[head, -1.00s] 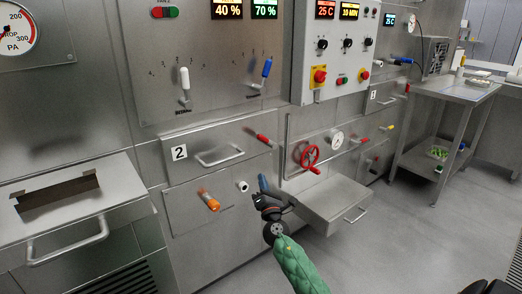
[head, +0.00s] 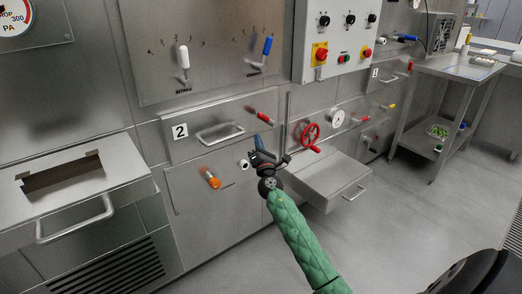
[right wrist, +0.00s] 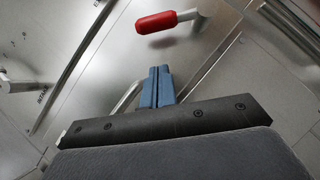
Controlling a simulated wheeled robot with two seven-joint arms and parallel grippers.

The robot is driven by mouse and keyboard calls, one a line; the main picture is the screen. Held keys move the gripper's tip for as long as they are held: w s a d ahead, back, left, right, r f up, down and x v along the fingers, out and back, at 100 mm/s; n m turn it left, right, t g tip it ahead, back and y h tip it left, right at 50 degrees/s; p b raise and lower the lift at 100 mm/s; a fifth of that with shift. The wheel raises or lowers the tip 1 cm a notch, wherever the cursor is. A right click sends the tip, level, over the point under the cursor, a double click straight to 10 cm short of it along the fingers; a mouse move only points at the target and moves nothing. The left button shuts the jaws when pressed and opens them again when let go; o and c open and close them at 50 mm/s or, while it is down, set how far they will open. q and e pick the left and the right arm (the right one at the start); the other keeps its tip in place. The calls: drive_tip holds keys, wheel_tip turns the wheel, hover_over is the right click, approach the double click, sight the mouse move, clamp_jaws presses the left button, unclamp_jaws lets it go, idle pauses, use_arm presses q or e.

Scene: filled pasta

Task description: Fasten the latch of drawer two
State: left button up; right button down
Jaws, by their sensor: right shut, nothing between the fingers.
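Drawer two (head: 184,149) is a steel front with a "2" label (head: 180,131) and a bar handle (head: 220,133); it looks closed. Its latch, a red-gripped lever (head: 265,118), is at the drawer's right end. In the right wrist view the red lever (right wrist: 156,22) lies roughly level on a pale metal pivot at its right end. My right gripper (head: 259,143), with blue fingertips, is just below the latch in the head view. In the wrist view its fingertips (right wrist: 157,84) are together, empty and apart from the red grip. My left gripper is not in view.
Below drawer two are an orange knob (head: 211,180) and a white knob (head: 243,164). To the right are a red handwheel (head: 310,137) and a protruding steel tray (head: 325,180). A hopper box (head: 110,160) juts out at left.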

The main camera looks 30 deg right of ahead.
sight(265, 119)
drive_tip(key=d+r, duration=0.1)
drive_tip(key=w+d+r+p, duration=0.2)
drive_tip(key=shift+w+r, duration=0.25)
drive_tip(key=shift+r, duration=0.1)
idle(0.3)
